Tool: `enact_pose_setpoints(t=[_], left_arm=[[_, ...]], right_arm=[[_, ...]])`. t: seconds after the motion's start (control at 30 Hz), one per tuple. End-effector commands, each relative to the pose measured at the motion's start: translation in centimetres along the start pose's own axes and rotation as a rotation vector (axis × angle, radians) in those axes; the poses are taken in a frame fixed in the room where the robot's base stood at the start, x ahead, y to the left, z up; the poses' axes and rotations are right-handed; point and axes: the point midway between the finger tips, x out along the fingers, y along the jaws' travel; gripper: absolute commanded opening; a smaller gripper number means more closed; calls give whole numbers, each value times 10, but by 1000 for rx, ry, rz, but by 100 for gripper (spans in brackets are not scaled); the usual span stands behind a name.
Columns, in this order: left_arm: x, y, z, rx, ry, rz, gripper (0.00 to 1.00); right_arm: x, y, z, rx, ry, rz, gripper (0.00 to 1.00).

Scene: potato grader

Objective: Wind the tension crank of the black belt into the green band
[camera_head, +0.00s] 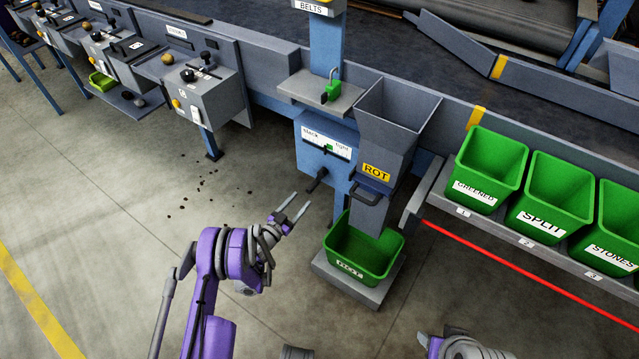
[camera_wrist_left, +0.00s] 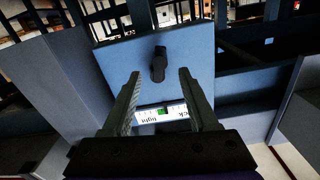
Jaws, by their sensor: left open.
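The black belt crank (camera_head: 317,181) sticks out from the front of the blue tension box (camera_head: 312,160), below a white scale (camera_head: 326,141) marked slack and tight. A small green band (camera_head: 329,148) sits near the middle of the scale; the pointer's exact place is too small to tell. My left gripper (camera_head: 296,207) is open and empty, pointing at the box, a little in front of and below the crank. In the left wrist view, the dark crank grip (camera_wrist_left: 158,66) lies ahead, in line with the gap between the fingers. The green band (camera_wrist_left: 163,111) also shows there.
Green bins (camera_head: 491,170) line the right. The floor left is clear except for crumbs.

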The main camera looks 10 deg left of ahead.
Motion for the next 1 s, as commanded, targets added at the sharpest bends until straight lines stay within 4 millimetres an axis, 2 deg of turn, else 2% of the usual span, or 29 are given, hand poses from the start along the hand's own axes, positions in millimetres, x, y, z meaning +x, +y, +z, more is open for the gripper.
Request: enact_pose_setpoints(t=[0.5, 0.7, 0.97, 1.0], left_arm=[[87, 1, 1, 1, 0, 1, 59], [102, 1, 0, 1, 0, 0, 59], [103, 1, 0, 2, 0, 0, 59], [103, 1, 0, 2, 0, 0, 56]], right_arm=[[8, 0, 2, 0, -3, 0, 52], [9, 0, 3, 0, -3, 0, 52], [9, 0, 2, 0, -3, 0, 52], [9, 0, 3, 0, -3, 0, 52]])
